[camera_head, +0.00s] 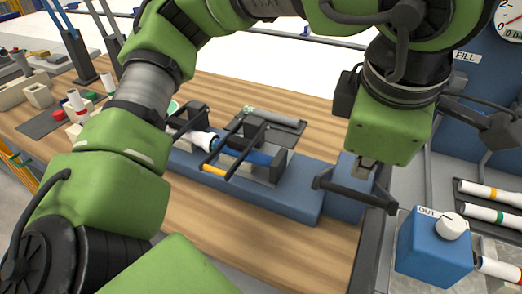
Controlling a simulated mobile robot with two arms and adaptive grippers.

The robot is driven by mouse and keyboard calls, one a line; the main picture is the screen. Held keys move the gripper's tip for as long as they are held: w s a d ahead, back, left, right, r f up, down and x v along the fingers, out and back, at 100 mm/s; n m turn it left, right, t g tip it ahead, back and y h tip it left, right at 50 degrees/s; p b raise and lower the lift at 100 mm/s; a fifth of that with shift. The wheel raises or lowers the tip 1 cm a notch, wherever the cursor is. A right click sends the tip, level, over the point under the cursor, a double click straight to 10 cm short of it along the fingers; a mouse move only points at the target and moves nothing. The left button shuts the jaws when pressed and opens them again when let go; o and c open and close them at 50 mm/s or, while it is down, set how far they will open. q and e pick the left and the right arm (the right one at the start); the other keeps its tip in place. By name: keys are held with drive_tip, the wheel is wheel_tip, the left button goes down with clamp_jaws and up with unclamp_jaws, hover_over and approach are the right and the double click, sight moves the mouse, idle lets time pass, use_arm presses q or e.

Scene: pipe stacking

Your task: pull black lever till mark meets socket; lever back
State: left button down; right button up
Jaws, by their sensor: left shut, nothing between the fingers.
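A blue bench fixture (293,200) lies along the table. A white pipe (199,140) rests in its left part, its end pointing at a blue cylinder (261,157). Two thin black bars joined by an orange-yellow grip (214,170) cross over the fixture. My left gripper (365,170) comes down from above at the fixture's right end. No insertion mark can be made out at this size. My right gripper is not in view.
A blue box with a white knob (452,226) marked OUT stands at the lower right. Banded white pipes (489,190) lie in a grey tray at right. A gauge (514,18) is at top right. Small blocks and pipes (75,101) stand at the left. Bare wood is in front.

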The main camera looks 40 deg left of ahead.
use_arm(q)
drive_tip(key=shift+p+v, duration=1.25)
drive_tip(key=shift+v, duration=1.5)
